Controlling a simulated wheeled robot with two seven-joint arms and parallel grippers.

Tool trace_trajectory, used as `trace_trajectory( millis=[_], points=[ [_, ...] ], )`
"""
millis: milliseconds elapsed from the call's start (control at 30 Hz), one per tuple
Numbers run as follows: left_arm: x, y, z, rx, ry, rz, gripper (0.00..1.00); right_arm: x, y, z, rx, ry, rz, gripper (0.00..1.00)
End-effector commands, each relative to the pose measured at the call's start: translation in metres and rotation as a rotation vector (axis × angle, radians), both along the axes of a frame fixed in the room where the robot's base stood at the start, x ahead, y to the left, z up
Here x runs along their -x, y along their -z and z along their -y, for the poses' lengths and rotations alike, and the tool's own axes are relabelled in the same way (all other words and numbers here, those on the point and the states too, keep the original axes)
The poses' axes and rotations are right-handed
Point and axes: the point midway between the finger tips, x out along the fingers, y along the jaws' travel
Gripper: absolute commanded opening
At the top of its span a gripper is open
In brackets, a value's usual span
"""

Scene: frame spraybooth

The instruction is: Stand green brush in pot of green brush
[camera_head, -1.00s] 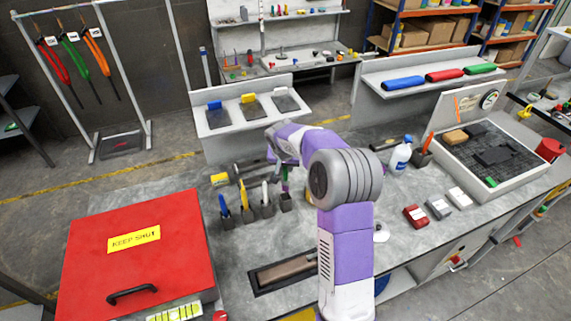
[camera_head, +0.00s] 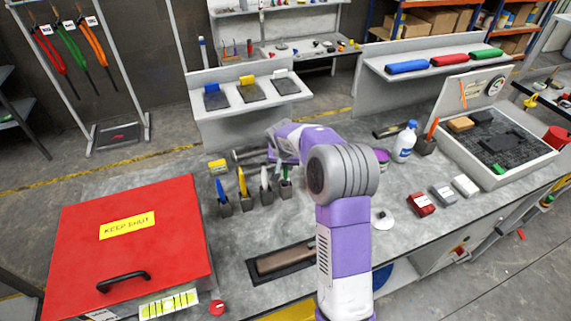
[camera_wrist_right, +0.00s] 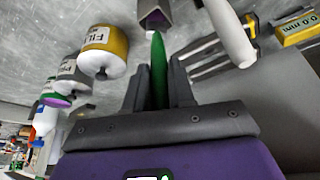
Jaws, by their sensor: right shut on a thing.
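My right gripper (camera_wrist_right: 159,82) is shut on the green brush (camera_wrist_right: 158,65), whose green handle lies between the two dark fingers in the right wrist view. The brush's far end meets the mouth of a dark grey pot (camera_wrist_right: 154,13). In the head view the green brush (camera_head: 286,173) shows upright at the pot of the green brush (camera_head: 286,190), the rightmost in a row of pots. I cannot tell how deep the brush sits. My right arm hides most of the gripper in the head view. My left gripper is not in view.
Pots with a blue brush (camera_head: 221,192), a yellow brush (camera_head: 242,182) and a white brush (camera_head: 264,180) stand close to the left. A dark tray (camera_head: 258,274) lies in front. A red lidded box (camera_head: 125,245) stands at left. A white bottle (camera_head: 404,143) stands at right.

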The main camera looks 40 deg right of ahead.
Motion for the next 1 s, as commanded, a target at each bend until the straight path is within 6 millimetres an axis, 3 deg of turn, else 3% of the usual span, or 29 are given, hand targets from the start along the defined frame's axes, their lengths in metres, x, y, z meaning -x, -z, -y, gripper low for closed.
trace_trajectory(
  millis=[1000],
  points=[
    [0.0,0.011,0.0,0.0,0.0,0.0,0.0,0.0,0.013,0.0,0.0,0.0,0.0,0.0]
  ],
)
